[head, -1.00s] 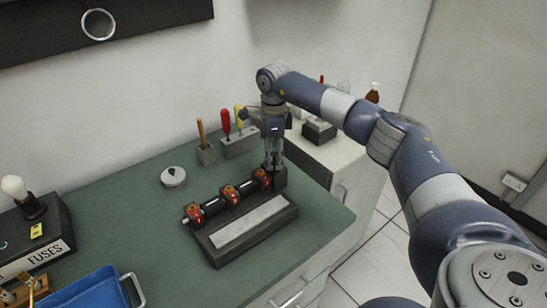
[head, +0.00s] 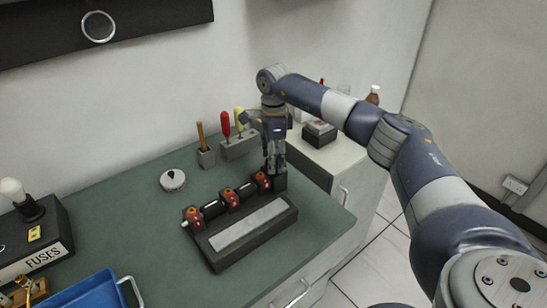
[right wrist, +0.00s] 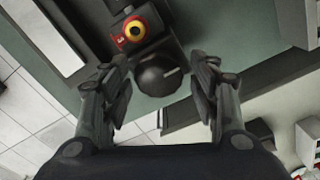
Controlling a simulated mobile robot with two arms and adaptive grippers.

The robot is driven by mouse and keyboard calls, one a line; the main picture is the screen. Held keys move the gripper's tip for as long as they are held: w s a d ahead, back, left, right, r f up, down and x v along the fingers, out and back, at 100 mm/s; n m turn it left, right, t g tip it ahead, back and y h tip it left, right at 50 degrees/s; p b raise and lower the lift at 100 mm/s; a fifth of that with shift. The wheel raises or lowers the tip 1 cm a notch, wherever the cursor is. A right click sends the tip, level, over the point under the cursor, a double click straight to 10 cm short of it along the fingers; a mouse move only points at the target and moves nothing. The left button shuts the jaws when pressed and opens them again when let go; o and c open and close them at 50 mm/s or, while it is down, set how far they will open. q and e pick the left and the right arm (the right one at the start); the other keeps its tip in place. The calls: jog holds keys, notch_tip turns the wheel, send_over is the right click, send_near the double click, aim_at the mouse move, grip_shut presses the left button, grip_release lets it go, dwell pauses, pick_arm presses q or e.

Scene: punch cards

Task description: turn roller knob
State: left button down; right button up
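A black device (head: 228,250) with a pale flat plate stands on the green bench top. My right gripper (head: 276,168) points down over that end. In the right wrist view the right gripper (right wrist: 160,66) is open, one finger on each side of the knob, with small gaps. In the head view the gripper mostly hides the knob. My left gripper is not in view.
Behind stand grey blocks (head: 240,147) with coloured-handled tools. A round white-topped dial (head: 173,180) lies left of them. At lower left are a fuse box (head: 58,222) with a bulb and a blue tray (head: 90,292). The bench in front of the device is bare.

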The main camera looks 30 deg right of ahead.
dwell(0.3)
notch_tip(320, 180, up, 12)
dwell(0.5)
jog(key=shift+f, duration=0.1)
dwell(0.3)
